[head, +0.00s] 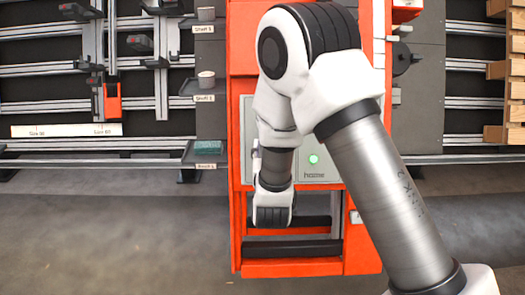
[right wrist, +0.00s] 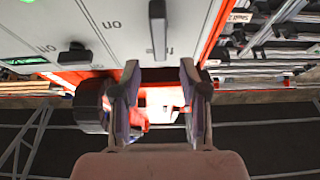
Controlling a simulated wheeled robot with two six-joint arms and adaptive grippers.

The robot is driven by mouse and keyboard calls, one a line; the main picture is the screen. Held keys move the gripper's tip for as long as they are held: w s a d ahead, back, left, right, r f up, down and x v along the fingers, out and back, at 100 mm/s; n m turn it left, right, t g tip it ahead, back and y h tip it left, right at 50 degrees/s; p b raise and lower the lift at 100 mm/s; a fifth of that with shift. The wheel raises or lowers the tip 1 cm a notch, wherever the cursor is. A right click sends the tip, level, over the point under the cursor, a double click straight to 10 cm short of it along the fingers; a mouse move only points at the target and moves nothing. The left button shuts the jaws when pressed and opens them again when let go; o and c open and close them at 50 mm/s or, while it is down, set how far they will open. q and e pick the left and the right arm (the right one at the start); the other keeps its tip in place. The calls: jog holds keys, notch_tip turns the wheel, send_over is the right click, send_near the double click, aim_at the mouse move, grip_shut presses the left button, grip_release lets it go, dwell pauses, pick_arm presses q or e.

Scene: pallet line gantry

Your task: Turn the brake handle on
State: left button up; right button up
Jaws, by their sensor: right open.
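The grey bar handle (right wrist: 158,30) stands out from the light grey control panel (right wrist: 115,18) in the right wrist view. It runs up and down in that picture, with an upside-down "on" mark to its left and a partly hidden mark by its lower end. My right gripper (right wrist: 158,75) is open and empty. Its two fingers lie on either side of the handle's line, just below its lower end, with no visible contact. In the head view, my right arm covers much of the panel (head: 312,175) and the fingers cannot be made out. My left gripper is not in view.
A green lit button (head: 313,159) sits above the word "home". A dark knob (right wrist: 76,55) is on the panel left of the handle. The panel is on an orange frame (head: 300,268). Racks with labelled shelves (head: 205,97) stand left. Wooden boxes (head: 515,90) are far right. The foreground floor is clear.

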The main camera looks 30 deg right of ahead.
jog(key=b+x, duration=0.1)
jog(key=x, duration=0.6)
grip_shut()
